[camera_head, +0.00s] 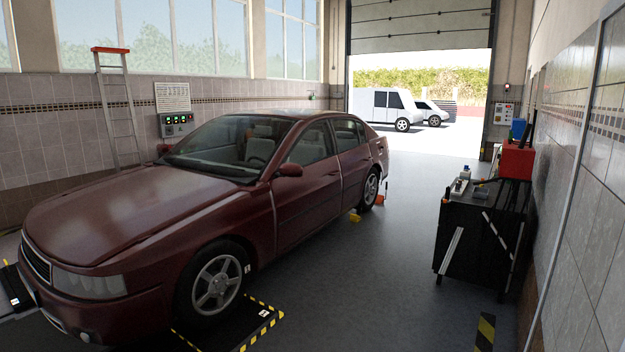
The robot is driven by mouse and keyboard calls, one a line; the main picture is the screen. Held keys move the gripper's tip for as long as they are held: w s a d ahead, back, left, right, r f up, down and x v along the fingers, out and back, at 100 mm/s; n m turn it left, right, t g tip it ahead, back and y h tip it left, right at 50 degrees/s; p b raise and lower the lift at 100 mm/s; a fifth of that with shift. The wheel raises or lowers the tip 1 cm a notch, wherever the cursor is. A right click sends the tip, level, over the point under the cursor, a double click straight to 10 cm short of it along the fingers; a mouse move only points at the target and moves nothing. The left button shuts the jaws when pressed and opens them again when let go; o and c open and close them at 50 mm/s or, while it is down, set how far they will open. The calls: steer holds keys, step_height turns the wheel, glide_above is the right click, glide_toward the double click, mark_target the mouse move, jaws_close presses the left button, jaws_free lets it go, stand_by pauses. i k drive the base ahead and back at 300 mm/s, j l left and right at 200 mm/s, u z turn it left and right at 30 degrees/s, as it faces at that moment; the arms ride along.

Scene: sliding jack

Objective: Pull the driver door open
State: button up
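A dark red sedan (110,212) stands on the left, its front toward me and its right-hand side in the picture facing the open floor. Its front side door (305,205) on that side looks closed, flush with the body. The wing mirror (289,170) sticks out at the front of that door's window. The door handle is too small to make out clearly. My gripper and arm are not in view.
A black workbench (478,245) with a red toolbox (517,160) stands along the right wall. Yellow-black striped plates (250,325) lie by the front wheel (216,285). A yellow wedge (355,216) is near the rear wheel. The floor between car and bench is clear.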

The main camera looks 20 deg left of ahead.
mark_target(306, 197)
steer(key=i+u, duration=0.4)
steer(key=i, duration=4.25)
steer(key=i+u, duration=0.1)
steer(key=i, duration=0.6)
steer(key=i+l, duration=0.1)
steer(key=i, duration=0.65)
steer(key=i+u, duration=0.15)
steer(key=i, duration=0.55)
steer(key=i+l+u, duration=0.2)
steer(key=i+u, duration=0.2)
steer(key=i+l+u, duration=0.35)
steer(key=i, duration=0.15)
steer(key=i+l+u, duration=0.8)
steer(key=l, duration=0.15)
steer(key=k, duration=0.1)
